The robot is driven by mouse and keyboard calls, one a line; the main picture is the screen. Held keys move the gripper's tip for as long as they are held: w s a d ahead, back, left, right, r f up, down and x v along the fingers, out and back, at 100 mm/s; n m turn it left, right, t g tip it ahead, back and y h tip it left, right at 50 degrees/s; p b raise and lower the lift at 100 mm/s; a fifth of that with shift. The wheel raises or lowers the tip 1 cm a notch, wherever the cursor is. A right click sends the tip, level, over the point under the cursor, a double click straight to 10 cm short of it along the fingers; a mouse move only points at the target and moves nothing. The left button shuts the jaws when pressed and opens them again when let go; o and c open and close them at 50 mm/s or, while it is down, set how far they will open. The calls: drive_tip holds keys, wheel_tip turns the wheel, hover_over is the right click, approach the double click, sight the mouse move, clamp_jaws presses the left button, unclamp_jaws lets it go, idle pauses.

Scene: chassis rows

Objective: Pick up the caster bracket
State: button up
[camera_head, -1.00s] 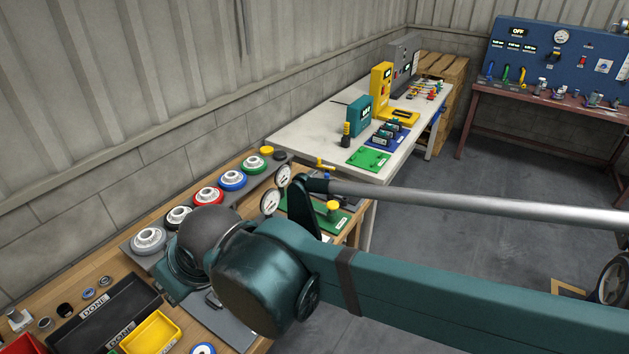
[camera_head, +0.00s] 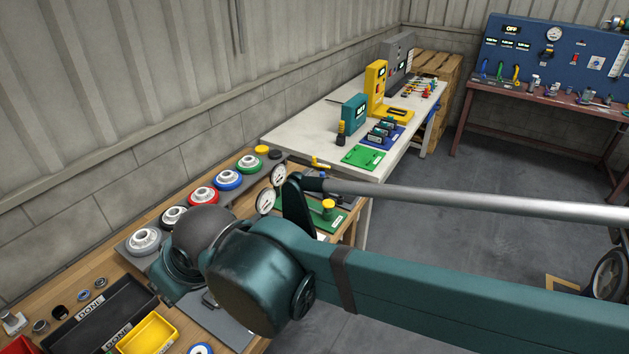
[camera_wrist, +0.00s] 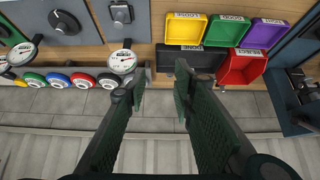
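My gripper (camera_wrist: 160,83) is open and empty in the wrist view, its two dark fingers apart above the back edge of the wooden bench and the grey block floor or wall behind it. The gripper is hidden behind my arm in the head view. A small pale metal piece (camera_head: 13,322) stands on the bench at the far left of the head view. It may be the caster bracket, but it is too small to be sure. No clear caster bracket shows between the fingers.
A black DONE tray (camera_head: 112,310), a yellow bin (camera_head: 148,333) and a red bin (camera_wrist: 241,69) sit on the bench. Several caster wheels line a grey rack, including a blue one (camera_head: 227,180). A white table (camera_head: 300,125) lies beyond.

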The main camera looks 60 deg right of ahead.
drive_tip(key=o, duration=1.5)
drive_tip(key=shift+d, duration=0.1)
drive_tip(key=w+d+r+n+g+h, duration=0.2)
drive_tip(key=w+d+r+n, duration=0.2)
drive_tip(key=w+d, duration=0.9)
drive_tip(key=w+d+f+n+g+h+p, duration=0.15)
drive_tip(key=w+d, duration=0.25)
drive_tip(key=d, duration=0.7)
drive_tip(key=w+d+f+n+g, duration=0.15)
drive_tip(key=w+d, duration=0.25)
drive_tip(key=d, duration=0.6)
drive_tip(key=w+d+f+n+g, duration=0.15)
drive_tip(key=d+f, duration=0.25)
drive_tip(key=d, duration=0.7)
drive_tip(key=d+f+n, duration=0.2)
drive_tip(key=d+f, duration=0.1)
drive_tip(key=d, duration=0.7)
drive_tip(key=s+d+f+n, duration=0.1)
drive_tip(key=s+d+f, duration=0.1)
drive_tip(key=d+f, duration=0.2)
drive_tip(key=s+d+f+n+g+p, duration=0.1)
drive_tip(key=s+d+f, duration=0.1)
drive_tip(key=d+f, duration=0.3)
drive_tip(key=s+d+f+n+g, duration=0.1)
drive_tip(key=d+f, duration=0.3)
drive_tip(key=d, duration=0.7)
drive_tip(key=shift+s+d+f+h, duration=0.1)
drive_tip(key=shift+s+f+h, duration=0.15)
drive_tip(key=shift+s, duration=0.55)
